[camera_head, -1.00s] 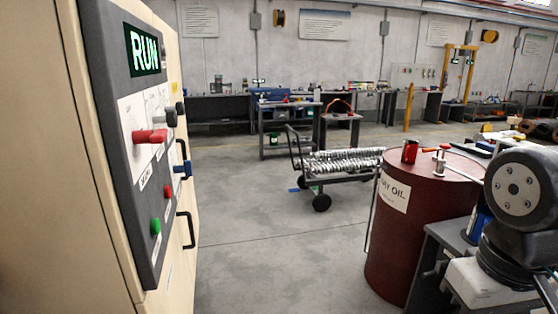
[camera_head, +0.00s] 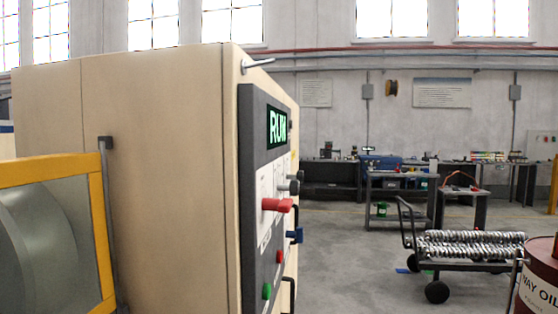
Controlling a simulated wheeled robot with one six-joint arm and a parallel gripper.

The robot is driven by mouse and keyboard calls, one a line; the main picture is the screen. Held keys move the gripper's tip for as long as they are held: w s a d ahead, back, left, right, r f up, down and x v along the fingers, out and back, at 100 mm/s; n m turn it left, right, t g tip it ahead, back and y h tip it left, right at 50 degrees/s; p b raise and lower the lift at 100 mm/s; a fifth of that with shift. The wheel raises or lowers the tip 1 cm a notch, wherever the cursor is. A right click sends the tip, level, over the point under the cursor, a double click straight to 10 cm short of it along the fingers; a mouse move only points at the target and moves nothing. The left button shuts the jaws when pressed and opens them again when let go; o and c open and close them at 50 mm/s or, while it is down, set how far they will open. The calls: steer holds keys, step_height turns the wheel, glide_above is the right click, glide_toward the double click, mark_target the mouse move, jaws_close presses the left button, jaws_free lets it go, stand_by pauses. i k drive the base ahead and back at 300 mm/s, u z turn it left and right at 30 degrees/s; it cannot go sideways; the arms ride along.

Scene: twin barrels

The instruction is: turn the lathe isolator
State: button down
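A dark control panel (camera_head: 250,200) on the side of a beige cabinet (camera_head: 150,160) is seen at a steep angle. A red handle (camera_head: 277,205) sticks out from its white label plate. A grey knob (camera_head: 290,186) and a blue handle (camera_head: 295,236) sit just beyond it. The labels are too oblique to read, so I cannot tell which one is the lathe isolator. A green lit display (camera_head: 277,127) above reads RUN, its end narrowed by the angle. Below are a red button (camera_head: 280,256) and a green button (camera_head: 267,290). My gripper is not in view.
A yellow-framed guard (camera_head: 100,235) stands at the left front. A cart of metal coils (camera_head: 470,244) and part of a dark red oil barrel (camera_head: 540,285) are at the right. Workbenches (camera_head: 400,180) line the back. Open floor (camera_head: 345,270) lies between panel and cart.

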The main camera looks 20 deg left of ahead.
mark_target(284, 207)
steer(key=u, duration=0.1)
steer(key=i, duration=3.2)
steer(key=u, duration=3.35)
